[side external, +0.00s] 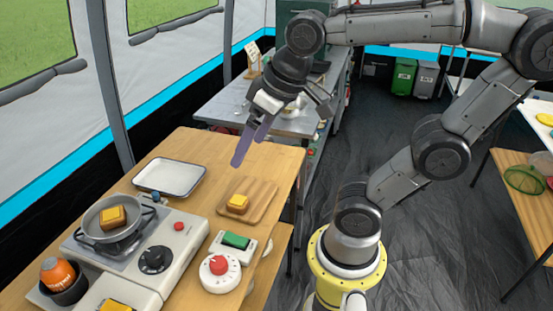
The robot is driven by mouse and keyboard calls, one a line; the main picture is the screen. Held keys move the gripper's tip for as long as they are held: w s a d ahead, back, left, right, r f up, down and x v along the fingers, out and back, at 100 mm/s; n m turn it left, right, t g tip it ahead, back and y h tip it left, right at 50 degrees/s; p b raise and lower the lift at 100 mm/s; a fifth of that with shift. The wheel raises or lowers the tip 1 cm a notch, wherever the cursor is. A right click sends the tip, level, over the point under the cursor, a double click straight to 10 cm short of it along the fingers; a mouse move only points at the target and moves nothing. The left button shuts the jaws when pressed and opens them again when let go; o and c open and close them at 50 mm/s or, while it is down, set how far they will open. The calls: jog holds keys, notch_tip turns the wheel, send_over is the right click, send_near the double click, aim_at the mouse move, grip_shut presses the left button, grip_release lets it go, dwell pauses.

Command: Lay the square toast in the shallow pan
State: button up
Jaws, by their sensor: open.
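A square toast-like piece with a yellow top (237,203) lies on a wooden board (262,199) on the table. Another square piece, brown with a yellow top (112,217), sits in a round grey pan (92,232) on the stove at the left. A shallow white rectangular tray with a dark rim (170,177) lies empty behind the stove. My gripper (247,148) is open and empty, its purple fingers pointing down above the table's far right part, beyond the board. It appears clear of all of these things.
The stove (188,243) has a black knob and a red button. A white timer with a red knob (220,271) and a green-and-white block (235,241) stand at its right. Bare tabletop (225,160) lies between tray and board.

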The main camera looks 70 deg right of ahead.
jog(key=shift+n+t, duration=0.3)
jog(key=shift+n, duration=0.3)
jog(key=s+f, duration=0.2)
jog(key=s, duration=0.1)
jog(key=s+f, duration=0.1)
jog(key=shift+s+d+f, duration=0.25)
jog(key=shift+s, duration=0.05)
dwell(1.4)
